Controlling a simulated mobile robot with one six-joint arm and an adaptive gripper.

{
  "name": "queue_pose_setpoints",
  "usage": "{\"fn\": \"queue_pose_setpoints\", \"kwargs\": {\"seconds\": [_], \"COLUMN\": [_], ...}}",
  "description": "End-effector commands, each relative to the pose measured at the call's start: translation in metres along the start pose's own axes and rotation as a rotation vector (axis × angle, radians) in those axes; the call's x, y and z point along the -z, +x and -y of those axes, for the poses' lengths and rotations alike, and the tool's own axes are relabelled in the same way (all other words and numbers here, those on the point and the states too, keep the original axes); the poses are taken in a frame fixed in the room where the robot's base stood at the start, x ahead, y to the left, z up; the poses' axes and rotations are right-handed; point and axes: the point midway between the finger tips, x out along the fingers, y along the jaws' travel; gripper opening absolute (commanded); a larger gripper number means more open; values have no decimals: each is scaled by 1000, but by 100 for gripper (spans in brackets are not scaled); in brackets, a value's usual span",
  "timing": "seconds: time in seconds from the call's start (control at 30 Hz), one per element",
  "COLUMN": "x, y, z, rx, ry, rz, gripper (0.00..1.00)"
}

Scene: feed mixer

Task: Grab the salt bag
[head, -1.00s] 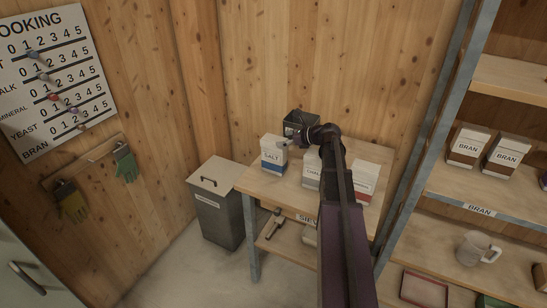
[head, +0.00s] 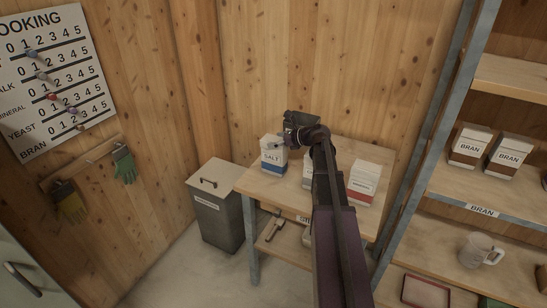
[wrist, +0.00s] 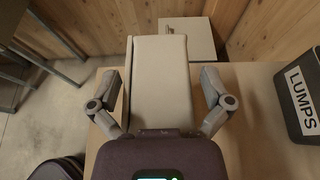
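The salt bag (head: 273,157), white with a blue base band and the word SALT, stands upright at the left end of the wooden table (head: 250,187). My gripper (head: 285,144) is at its upper right side in the head view. In the wrist view my gripper (wrist: 162,82) is open, with one finger on each side of the pale bag (wrist: 160,85). The left finger is very close to the bag, and a narrow gap shows at the right finger. I cannot tell whether either finger touches it.
A dark LUMPS container (wrist: 298,100) stands right of the bag in the wrist view. A chalk bag (head: 308,175), partly behind my arm, and a red-banded bag (head: 363,182) stand further right. A lidded grey bin (head: 216,210) is left of the table. Shelves with bran bags (head: 508,155) are right.

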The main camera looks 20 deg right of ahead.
Motion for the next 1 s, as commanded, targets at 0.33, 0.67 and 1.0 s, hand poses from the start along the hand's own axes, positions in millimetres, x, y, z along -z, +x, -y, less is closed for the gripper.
{"fn": "queue_pose_setpoints", "kwargs": {"seconds": [0.33, 0.67, 1.0], "x": [0, -2, -17], "y": [0, -1, -7], "z": [0, 0, 0], "rx": [0, 0, 0], "ry": [1, 0, 1], "rz": [2, 1, 2], "gripper": [17, 17, 17]}}
